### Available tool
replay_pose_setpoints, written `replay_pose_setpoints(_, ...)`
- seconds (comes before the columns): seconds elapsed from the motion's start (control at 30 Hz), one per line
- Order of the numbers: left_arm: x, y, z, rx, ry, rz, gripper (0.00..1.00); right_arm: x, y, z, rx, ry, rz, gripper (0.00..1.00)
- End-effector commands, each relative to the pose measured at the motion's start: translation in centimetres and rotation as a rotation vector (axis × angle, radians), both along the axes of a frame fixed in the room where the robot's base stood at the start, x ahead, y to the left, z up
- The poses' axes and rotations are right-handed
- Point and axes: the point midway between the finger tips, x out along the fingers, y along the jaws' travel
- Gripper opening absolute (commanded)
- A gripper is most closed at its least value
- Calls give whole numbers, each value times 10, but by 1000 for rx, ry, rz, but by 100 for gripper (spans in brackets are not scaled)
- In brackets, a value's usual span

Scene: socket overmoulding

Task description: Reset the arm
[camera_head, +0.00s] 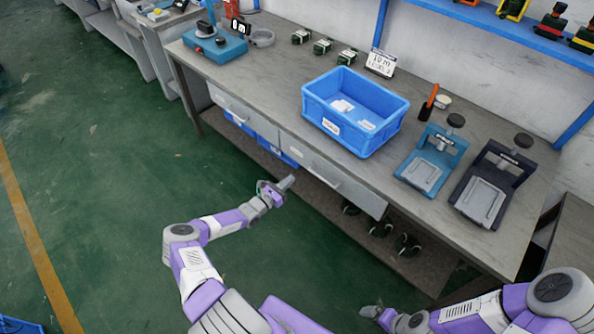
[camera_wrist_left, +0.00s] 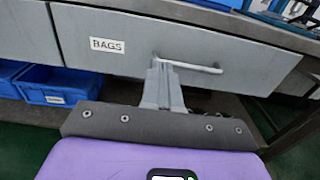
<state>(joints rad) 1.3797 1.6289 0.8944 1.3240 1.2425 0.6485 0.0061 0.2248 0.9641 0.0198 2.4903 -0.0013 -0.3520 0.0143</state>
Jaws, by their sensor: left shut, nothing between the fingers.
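My left arm comes in from the lower left in the head view, and its gripper (camera_head: 286,183) is in front of the workbench's drawers, below the tabletop. The left gripper is shut and empty. In the left wrist view its closed fingers (camera_wrist_left: 162,85) point at a grey drawer (camera_wrist_left: 105,45) labelled BAGS, with a pale handle to the right of the fingertips. I cannot tell whether the fingertips touch the drawer. My right arm is at the lower right of the head view; its gripper (camera_head: 371,312) is small there, and its jaw state is unclear.
A blue bin (camera_head: 352,135) with white items stands on the workbench (camera_head: 270,85). Two press-like fixtures, a blue one (camera_head: 420,175) and a dark one (camera_head: 480,203), stand to its right. Blue bins (camera_wrist_left: 48,85) sit under the drawers.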

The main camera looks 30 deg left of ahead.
Motion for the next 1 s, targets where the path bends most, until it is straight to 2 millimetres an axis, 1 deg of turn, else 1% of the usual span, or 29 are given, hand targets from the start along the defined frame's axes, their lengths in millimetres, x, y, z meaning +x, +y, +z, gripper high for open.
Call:
replay_pose_setpoints(0.03,-5,2,0,0,1,1,0,0,0,2,0,1,0,99)
replay_pose_setpoints(0.1,-10,2,0,1,1,0,0,0,0,3,0,1,0,99)
replay_pose_setpoints(0.37,-13,2,-1,1,1,-2,0,0,0,3,0,1,0,99)
replay_pose_setpoints(0.47,-10,-11,-1,14,8,-35,0,0,0,3,0,1,0,99)
replay_pose_setpoints(0.57,-6,-50,-1,58,34,-142,0,0,0,3,0,1,0,99)
replay_pose_setpoints(0.67,-8,-115,-4,148,78,-327,0,0,0,3,0,1,0,99)
replay_pose_setpoints(0.7,-14,-146,-7,197,98,-418,0,0,0,3,0,1,0,99)
replay_pose_setpoints(0.77,-28,-190,-11,284,125,-560,0,0,0,3,0,1,0,99)
replay_pose_setpoints(0.8,-41,-219,-15,351,141,-659,0,0,0,3,0,1,0,99)
replay_pose_setpoints(0.87,-66,-257,-22,463,162,-812,0,0,0,3,0,1,0,99)
replay_pose_setpoints(0.9,-87,-280,-27,550,170,-918,0,0,0,3,0,1,0,99)
replay_pose_setpoints(0.97,-122,-307,-34,702,173,-1085,0,0,0,3,0,1,0,99)
replay_pose_setpoints(1.0,-146,-318,-38,809,168,-1189,0,0,0,3,0,1,0,99)
